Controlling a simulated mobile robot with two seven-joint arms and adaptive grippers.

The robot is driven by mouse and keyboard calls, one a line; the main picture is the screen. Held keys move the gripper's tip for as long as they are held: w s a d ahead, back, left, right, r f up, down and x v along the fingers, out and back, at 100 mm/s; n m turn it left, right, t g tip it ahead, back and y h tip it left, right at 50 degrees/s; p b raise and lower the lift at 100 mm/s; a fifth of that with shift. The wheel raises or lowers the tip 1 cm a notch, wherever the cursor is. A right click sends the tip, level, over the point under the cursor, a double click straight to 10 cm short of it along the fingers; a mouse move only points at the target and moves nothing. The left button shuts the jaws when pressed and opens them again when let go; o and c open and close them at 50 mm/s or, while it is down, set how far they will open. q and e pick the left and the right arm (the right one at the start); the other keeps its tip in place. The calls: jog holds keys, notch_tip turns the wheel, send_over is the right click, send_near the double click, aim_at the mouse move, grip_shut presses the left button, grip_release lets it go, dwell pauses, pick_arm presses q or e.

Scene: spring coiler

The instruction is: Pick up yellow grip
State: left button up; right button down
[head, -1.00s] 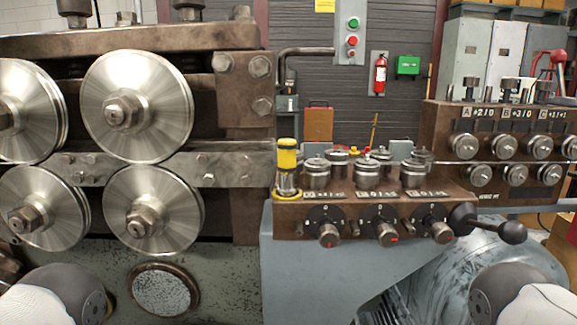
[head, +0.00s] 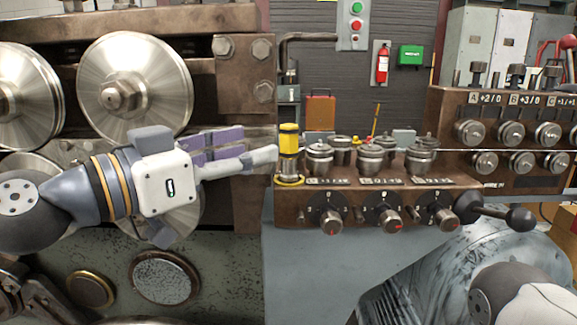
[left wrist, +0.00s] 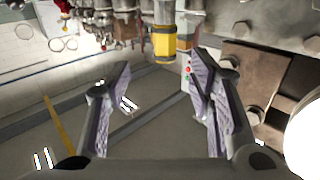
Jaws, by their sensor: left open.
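The yellow grip (head: 289,138) stands upright, a yellow cylinder with dark bands, at the left end of the control block, with a yellow ring at its base. My left gripper (head: 252,150) comes in from the left in front of the rollers, its fingertips just left of the grip. In the left wrist view the yellow grip (left wrist: 164,43) shows beyond the tips of my open fingers (left wrist: 161,85), roughly between them. The fingers hold nothing. My right gripper is not in view; only part of my right arm shows at the lower right.
The control block (head: 310,218) carries several metal knobs (head: 372,160) close right of the grip. Large steel rollers (head: 135,85) stand behind my left arm. A lever with a black ball (head: 520,217) sticks out at the right.

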aim_at(282, 130)
pick_arm(q)
jog(key=x, duration=0.6)
jog(key=r+x, duration=0.1)
jog(key=x, duration=0.2)
jog(key=shift+w+a, duration=0.15)
jog(key=shift+w, duration=0.15)
jog(key=shift+r, duration=0.1)
grip_shut()
